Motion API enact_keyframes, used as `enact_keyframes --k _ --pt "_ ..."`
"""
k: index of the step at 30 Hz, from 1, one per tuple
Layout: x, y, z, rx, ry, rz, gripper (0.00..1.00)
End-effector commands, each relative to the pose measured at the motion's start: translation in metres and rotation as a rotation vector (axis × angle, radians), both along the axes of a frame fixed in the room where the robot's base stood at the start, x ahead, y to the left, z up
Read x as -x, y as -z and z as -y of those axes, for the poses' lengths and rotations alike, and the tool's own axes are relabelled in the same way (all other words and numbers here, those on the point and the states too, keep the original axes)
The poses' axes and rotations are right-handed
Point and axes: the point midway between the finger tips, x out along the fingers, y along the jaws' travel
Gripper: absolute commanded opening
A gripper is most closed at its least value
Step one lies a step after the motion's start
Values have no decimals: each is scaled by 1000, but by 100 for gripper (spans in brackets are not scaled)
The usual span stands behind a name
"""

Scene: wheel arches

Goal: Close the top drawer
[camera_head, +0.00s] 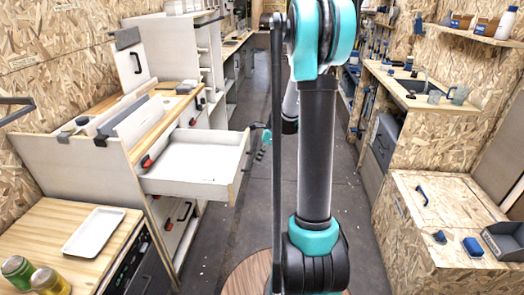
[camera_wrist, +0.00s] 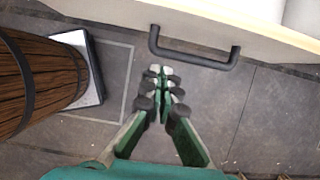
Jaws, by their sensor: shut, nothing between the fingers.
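The top drawer (camera_head: 197,160) is white and stands pulled out from the cabinet (camera_head: 95,165) on the left in the head view; its inside looks empty. In the wrist view its pale front edge (camera_wrist: 262,38) crosses the top, with a dark bar handle (camera_wrist: 195,60) on it. My gripper (camera_wrist: 161,76) is shut and empty, its fingertips just below the left end of the handle in the picture. I cannot tell whether they touch it. In the head view my gripper (camera_head: 262,148) shows small beside the drawer's right side, partly hidden by my arm.
A wooden barrel (camera_wrist: 40,80) stands at the left in the wrist view, on a pale base. A low wooden counter (camera_head: 35,235) holds a white tray (camera_head: 94,232) and cans. Grey floor (camera_head: 235,215) is clear in the aisle. Plywood cabinets (camera_head: 445,215) stand right.

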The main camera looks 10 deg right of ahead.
Motion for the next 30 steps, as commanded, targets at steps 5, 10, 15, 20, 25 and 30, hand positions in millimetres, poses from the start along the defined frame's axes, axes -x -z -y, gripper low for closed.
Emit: enact_keyframes --k 5,10,15,20,25,30 --pt "-5 29 -13 0 -2 1 0" --pt "-13 27 -36 0 -3 0 0" --pt "-17 26 -46 0 -1 0 0" --pt "-18 26 -47 0 0 1 0" --pt "-18 26 -47 0 0 1 0" --pt "-19 26 -50 0 -1 0 0"
